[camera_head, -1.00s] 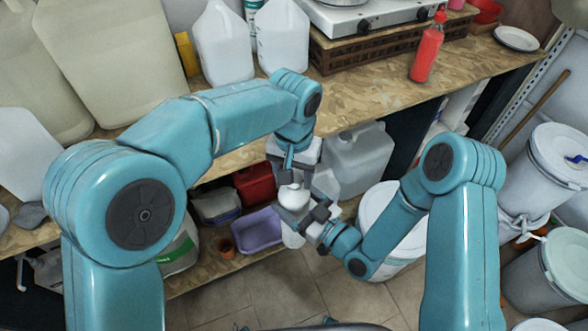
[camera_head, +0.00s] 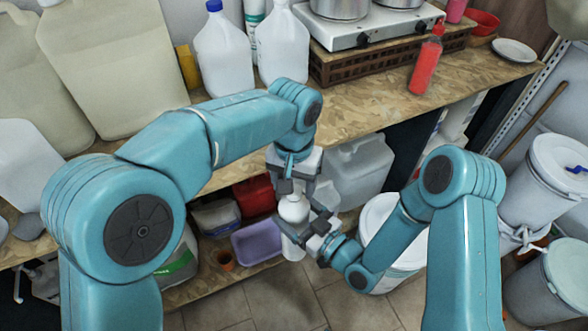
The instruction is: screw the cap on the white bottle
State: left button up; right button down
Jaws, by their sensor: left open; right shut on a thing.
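The white bottle (camera_head: 292,247) hangs upright in front of the shelf, with its lower body showing below the grippers. My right gripper (camera_head: 308,232) comes in from the right and is shut on the bottle. A white rounded cap (camera_head: 293,209) sits at the bottle's top, directly under my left gripper. My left gripper (camera_head: 294,190) points down from above, its jaws open on either side of the cap's upper part. The fingers hide part of the cap, and I cannot tell whether it is seated on the thread.
A wooden worktop (camera_head: 365,115) runs behind, with white jugs (camera_head: 222,55), a red bottle (camera_head: 427,62) and a stove (camera_head: 372,22). Below are a purple tub (camera_head: 257,240) and a grey canister (camera_head: 360,165). White drums (camera_head: 545,175) stand at right; floor tiles are clear in front.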

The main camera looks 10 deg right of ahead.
pick_arm(q)
notch_tip(320, 180, up, 11)
jog(key=shift+r, duration=0.15)
dwell(0.6)
